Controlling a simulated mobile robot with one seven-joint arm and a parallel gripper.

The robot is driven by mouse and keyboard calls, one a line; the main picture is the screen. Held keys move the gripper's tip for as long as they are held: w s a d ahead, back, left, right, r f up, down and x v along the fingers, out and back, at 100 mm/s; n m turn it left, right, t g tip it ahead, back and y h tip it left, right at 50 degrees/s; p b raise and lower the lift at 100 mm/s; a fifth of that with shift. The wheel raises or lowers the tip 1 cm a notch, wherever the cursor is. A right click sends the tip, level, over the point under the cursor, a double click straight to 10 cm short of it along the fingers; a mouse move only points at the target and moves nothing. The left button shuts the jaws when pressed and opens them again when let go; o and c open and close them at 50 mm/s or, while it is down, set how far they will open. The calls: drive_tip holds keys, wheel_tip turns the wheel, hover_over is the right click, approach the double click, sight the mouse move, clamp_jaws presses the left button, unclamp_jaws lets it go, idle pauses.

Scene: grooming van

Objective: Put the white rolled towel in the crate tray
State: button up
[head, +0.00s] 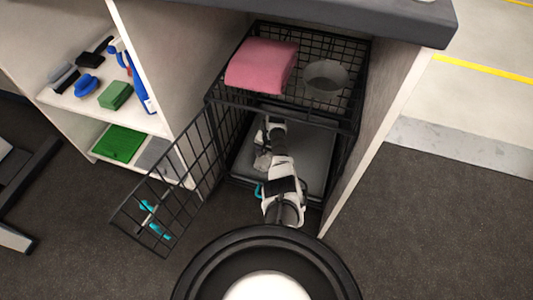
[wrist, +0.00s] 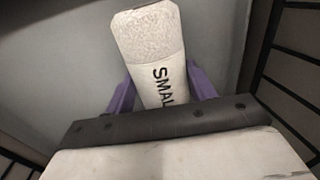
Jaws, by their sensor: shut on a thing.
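The white rolled towel (wrist: 150,40), with a band lettered "SMAL" as far as it shows, is between the purple fingers of my gripper (wrist: 162,88) in the wrist view. My gripper is shut on it. In the head view my arm reaches through the open front of the black wire crate (head: 213,140), and a pale shape, likely the towel (head: 262,161), shows at its end. The grey crate tray (head: 310,160) lies on the crate floor, and a grey surface (wrist: 60,70) fills the wrist view behind the towel. I cannot tell whether the towel touches the tray.
The wire door (head: 165,195) stands open to the left. A pink folded towel (head: 262,65) and a grey bowl (head: 326,77) sit on the crate's top. Shelves with brushes and a green block (head: 116,95) stand left. A white panel (head: 375,130) bounds the right.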

drive_tip(key=shift+f, duration=0.25)
drive_tip(key=o, duration=1.1)
drive_tip(key=shift+r, duration=0.1)
wheel_tip(320, 180, up, 12)
drive_tip(key=d+p, duration=0.1)
drive_tip(key=p, duration=0.6)
drive_tip(key=shift+s+d, duration=0.3)
drive_tip(key=shift+d, duration=0.1)
drive_tip(key=shift+a+r, duration=0.1)
